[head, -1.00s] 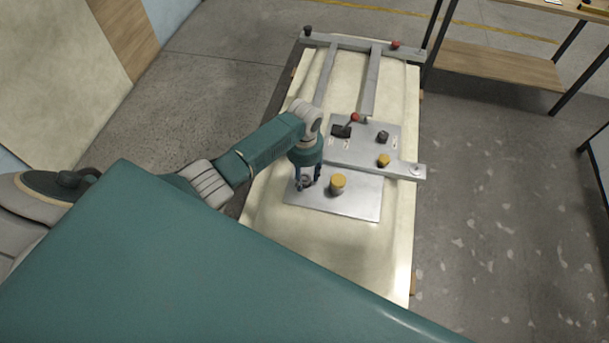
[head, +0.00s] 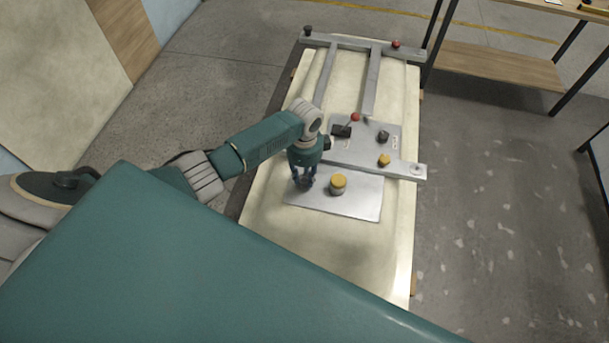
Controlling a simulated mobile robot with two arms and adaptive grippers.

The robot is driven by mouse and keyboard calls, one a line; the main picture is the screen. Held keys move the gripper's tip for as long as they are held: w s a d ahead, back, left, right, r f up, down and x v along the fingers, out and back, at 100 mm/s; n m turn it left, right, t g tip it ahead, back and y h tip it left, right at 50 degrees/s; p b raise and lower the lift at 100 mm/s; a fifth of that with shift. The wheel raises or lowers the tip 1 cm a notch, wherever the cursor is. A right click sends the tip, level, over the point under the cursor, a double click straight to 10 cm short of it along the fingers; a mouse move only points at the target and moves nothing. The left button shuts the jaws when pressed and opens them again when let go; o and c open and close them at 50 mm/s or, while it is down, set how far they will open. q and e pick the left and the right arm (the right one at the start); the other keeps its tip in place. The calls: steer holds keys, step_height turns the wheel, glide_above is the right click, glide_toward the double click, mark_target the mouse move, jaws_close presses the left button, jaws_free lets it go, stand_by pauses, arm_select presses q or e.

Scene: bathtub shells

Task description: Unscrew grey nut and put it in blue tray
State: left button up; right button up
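My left gripper (head: 304,184) points down at the left end of the lower metal plate (head: 352,204). Its dark fingers stand around a small dark grey piece, likely the grey nut, which they mostly hide. I cannot tell whether the fingers press on it. A yellow knob-like nut (head: 338,184) stands on the same plate just right of the gripper, apart from it. No blue tray shows in this view. My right gripper is not in view.
The plates lie on a long cream shell (head: 395,255). Beyond the gripper are a red-knobbed lever (head: 355,117), a dark knob (head: 384,136), a smaller yellow knob (head: 384,159) and metal bars (head: 371,82). A shelf table (head: 500,68) stands at the back right.

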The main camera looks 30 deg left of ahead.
mark_target(304, 178)
arm_select(q)
steer(key=shift+n, duration=0.4)
jaws_close()
steer(key=shift+r, duration=0.1)
steer(key=shift+r, duration=2.4)
